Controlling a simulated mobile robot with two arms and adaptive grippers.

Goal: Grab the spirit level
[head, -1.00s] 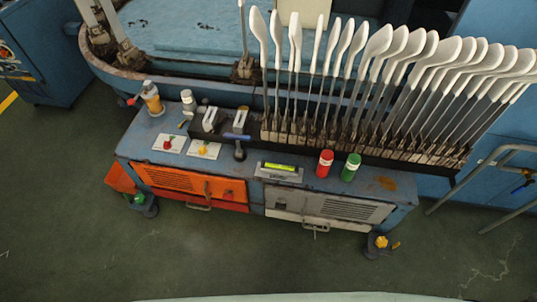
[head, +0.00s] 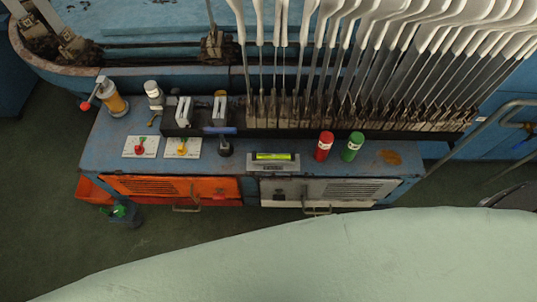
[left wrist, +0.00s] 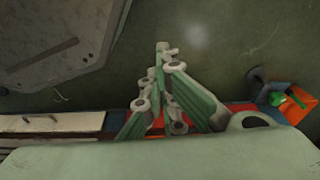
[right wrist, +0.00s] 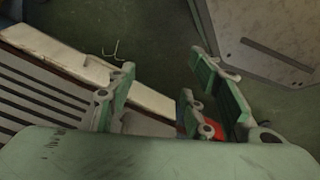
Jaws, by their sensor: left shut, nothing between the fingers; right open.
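The spirit level (head: 273,160) has a yellow-green vial in a grey body. It lies on the blue cabinet top (head: 232,165) near the front edge, left of a red and a green bottle, in the head view. My left gripper (left wrist: 162,50) is shut and empty in the left wrist view, over the floor by the cabinet front. My right gripper (right wrist: 160,75) is open and empty in the right wrist view, in front of the grey vented drawer. Neither gripper shows in the head view, and the level shows in neither wrist view.
A red bottle (head: 324,146) and a green bottle (head: 352,147) stand right of the level. A blue-handled tool (head: 222,131) is to its left. A row of white sock boards (head: 350,60) rises behind. Two cards with knobs (head: 141,147) lie farther left.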

